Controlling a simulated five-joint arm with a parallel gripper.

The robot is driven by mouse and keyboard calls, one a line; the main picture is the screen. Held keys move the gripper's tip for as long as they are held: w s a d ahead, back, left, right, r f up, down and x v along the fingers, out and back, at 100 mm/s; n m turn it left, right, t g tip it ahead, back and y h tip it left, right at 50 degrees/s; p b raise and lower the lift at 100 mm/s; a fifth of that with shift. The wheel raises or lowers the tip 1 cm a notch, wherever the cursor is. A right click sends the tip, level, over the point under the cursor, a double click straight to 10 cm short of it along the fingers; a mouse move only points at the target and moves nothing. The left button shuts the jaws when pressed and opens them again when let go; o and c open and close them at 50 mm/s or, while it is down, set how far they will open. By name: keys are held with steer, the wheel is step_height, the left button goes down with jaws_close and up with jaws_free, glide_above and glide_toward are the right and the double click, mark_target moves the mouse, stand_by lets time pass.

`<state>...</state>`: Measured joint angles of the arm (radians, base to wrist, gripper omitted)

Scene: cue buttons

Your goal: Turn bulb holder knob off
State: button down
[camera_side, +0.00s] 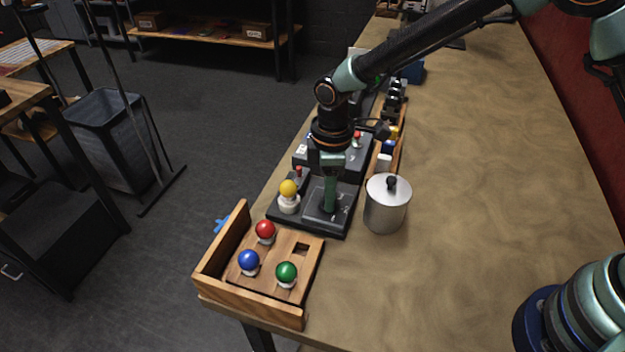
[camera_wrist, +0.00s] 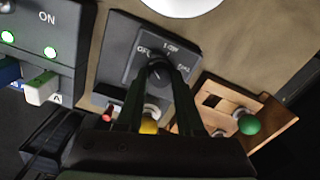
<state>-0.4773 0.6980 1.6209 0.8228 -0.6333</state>
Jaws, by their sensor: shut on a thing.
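The black bulb holder (camera_side: 312,222) stands on the bench with a yellow bulb (camera_side: 289,188) upright in its socket. Its knob (camera_wrist: 158,70) is a dark round dial on a grey panel (camera_wrist: 128,45) with white markings around it; one at the left appears to read OFF. Which marking the knob points to is unclear. My gripper (camera_side: 330,208) reaches straight down onto the panel. In the wrist view my gripper (camera_wrist: 160,84) has its two fingers on either side of the knob, shut on it. The fingers mostly hide the knob in the side view.
A metal pot (camera_side: 387,208) stands close right of the holder. A wooden tray (camera_side: 300,316) with red, blue and green bulbs sits in front, at the bench edge. Another device with an ON label (camera_wrist: 42,45) is beside the holder.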

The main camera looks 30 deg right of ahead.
steer(key=shift+r+n, duration=0.1)
steer(key=shift+n, duration=0.4)
steer(key=c, duration=0.5)
jaws_free()
step_height(320, 180, up, 12)
stand_by(0.4)
